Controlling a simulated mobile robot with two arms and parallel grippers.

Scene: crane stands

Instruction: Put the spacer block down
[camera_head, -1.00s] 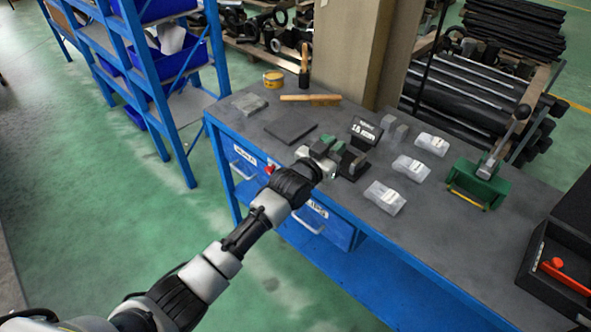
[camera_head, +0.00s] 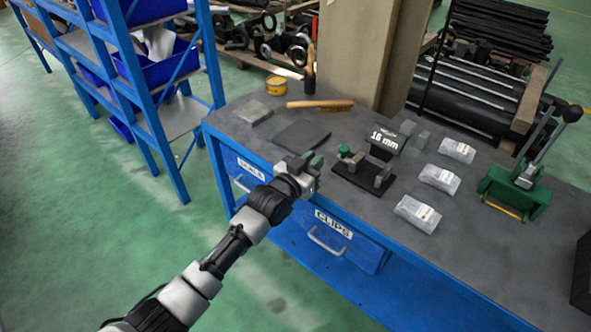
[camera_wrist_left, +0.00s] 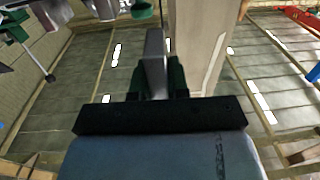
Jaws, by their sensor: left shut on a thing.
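The spacer block, a grey upright block (camera_wrist_left: 154,50), is between the dark green fingers of my left gripper (camera_wrist_left: 155,85) in the left wrist view. In the head view my left gripper (camera_head: 308,160) is shut at the bench's near edge, just left of a black fixture (camera_head: 352,184) with grey uprights and a green knob. The block is hard to make out there, mostly hidden by the fingers. A flat dark pad (camera_head: 301,135) lies on the bench beyond the gripper. My right gripper is not in view.
A "16 mm" sign (camera_head: 388,138) stands behind the fixture, with small grey blocks (camera_head: 421,141) beside it. Three clear bags (camera_head: 417,213) lie to the right, then a green lever press (camera_head: 516,190). A brush (camera_head: 320,104) and yellow tin (camera_head: 276,85) are at the back.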

